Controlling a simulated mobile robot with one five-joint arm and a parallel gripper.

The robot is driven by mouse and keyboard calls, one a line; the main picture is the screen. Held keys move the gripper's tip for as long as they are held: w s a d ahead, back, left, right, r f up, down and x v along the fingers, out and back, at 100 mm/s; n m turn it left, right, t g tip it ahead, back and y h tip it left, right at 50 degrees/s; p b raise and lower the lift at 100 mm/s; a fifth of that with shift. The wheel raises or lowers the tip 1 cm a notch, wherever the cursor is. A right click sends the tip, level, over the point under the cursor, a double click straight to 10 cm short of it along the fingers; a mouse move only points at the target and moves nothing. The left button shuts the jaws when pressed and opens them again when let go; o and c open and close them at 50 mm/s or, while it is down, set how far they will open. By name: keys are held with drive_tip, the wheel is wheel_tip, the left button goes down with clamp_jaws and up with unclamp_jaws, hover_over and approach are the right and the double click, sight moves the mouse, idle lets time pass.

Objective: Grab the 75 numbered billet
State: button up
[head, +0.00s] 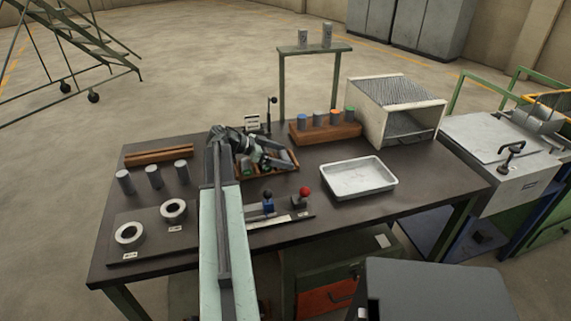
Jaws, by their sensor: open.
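Three plain grey cylinders (153,176) stand in a row on the left of the dark table. Two more grey cylinders (315,37) with dark markings stand on a raised stand at the back. Several cylinders with coloured tops (319,119) stand in a wooden block. I cannot read the number 75 on any of them, so I cannot tell which is the 75 billet. My gripper (277,160) is open above a wooden compartment tray (284,173). My arm and gripper hide part of this tray and its contents, some of them green.
A white metal tray (359,179) sits right of centre. A box-shaped furnace (392,108) stands at the back right. Two pale rings (130,234) lie on a front-left plate. A red-knobbed lever (305,194) stands near the front edge. Free tabletop (440,180) lies on the right.

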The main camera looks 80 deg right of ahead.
clamp_jaws()
drive_tip(key=shift+r, duration=0.1)
